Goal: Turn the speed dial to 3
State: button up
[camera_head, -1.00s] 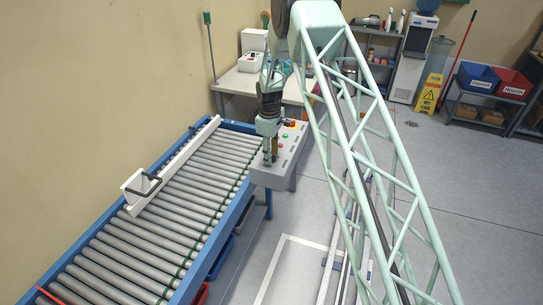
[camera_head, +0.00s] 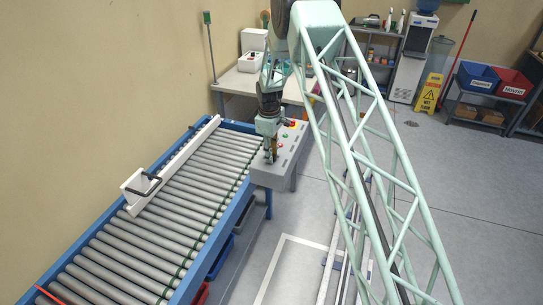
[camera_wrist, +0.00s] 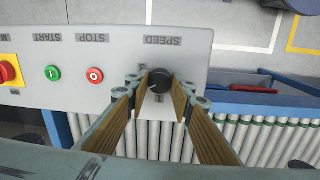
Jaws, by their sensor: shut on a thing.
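The speed dial (camera_wrist: 160,80) is a round black knob on the grey control panel (camera_wrist: 225,12), under the label SPEED, which reads upside down in the wrist view. My gripper (camera_wrist: 159,92) is shut on the dial, with a finger on each side of it. The dial's pointer and most of the numbers around it are hidden or too small to read. In the head view my gripper (camera_head: 270,158) points down at the left end of the control panel (camera_head: 275,176), and the dial is hidden there.
Green start (camera_wrist: 52,73) and red stop (camera_wrist: 95,75) buttons and a red emergency knob (camera_wrist: 9,73) on yellow sit left of the dial in the wrist view. The roller conveyor (camera_head: 190,187) with its blue frame runs close beside the panel. A table (camera_head: 240,82) stands behind.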

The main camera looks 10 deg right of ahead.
jog(key=shift+m, duration=0.3)
jog(key=m+b, duration=0.3)
jog(key=m, duration=0.2)
jog(key=shift+w+f, duration=0.1)
jog(key=shift+m+g+b, duration=0.3)
jog(key=shift+m+b, duration=0.8)
jog(key=shift+m, duration=1.7)
jog(key=o, duration=0.9)
jog(key=shift+r, duration=0.2)
